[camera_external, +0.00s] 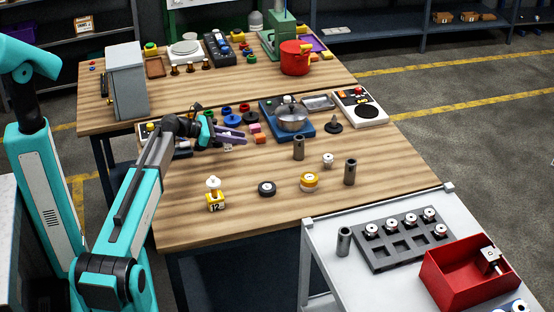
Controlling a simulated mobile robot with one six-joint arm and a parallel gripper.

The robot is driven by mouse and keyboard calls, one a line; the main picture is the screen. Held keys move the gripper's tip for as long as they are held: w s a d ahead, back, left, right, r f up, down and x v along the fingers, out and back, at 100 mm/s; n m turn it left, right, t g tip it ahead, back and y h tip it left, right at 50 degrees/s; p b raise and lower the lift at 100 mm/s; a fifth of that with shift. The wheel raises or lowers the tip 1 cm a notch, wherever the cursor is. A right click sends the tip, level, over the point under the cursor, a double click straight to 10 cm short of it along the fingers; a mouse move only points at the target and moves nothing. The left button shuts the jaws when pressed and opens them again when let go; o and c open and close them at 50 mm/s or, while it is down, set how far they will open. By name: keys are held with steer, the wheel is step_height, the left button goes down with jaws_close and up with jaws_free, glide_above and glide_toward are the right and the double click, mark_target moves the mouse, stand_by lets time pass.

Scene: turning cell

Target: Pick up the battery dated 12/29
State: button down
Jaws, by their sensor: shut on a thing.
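My gripper (237,138) is over the back left part of the wooden table, pointing right, with grey-purple fingers. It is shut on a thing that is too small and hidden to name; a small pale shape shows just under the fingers. A yellow block (216,203) with a white label reading "12" stands at the front left of the table, apart from my gripper, with a white knob-like piece on top. The rest of its label cannot be read. No full 12/29 date can be read anywhere, so I cannot tell which thing is the battery.
Coloured rings and small blocks lie around my gripper. A blue scale-like device (290,120) with a metal bowl is to its right. Dark cylinders (299,148) and a yellow-white round part (310,181) stand nearer. A grey side table holds a slotted tray (375,262) and red bin (455,285).

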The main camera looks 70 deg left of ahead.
steer(key=s+d+b, duration=0.1)
steer(key=s+d, duration=0.2)
steer(key=d, duration=0.1)
steer(key=s+d+r+b, duration=0.1)
steer(key=s+d, duration=0.3)
steer(key=s+d+b, duration=0.1)
steer(key=s+d, duration=0.2)
steer(key=d, duration=0.1)
steer(key=shift+s+d+r, duration=0.15)
steer(key=shift+s+r, duration=0.05)
steer(key=shift+r, duration=0.05)
stand_by(0.8)
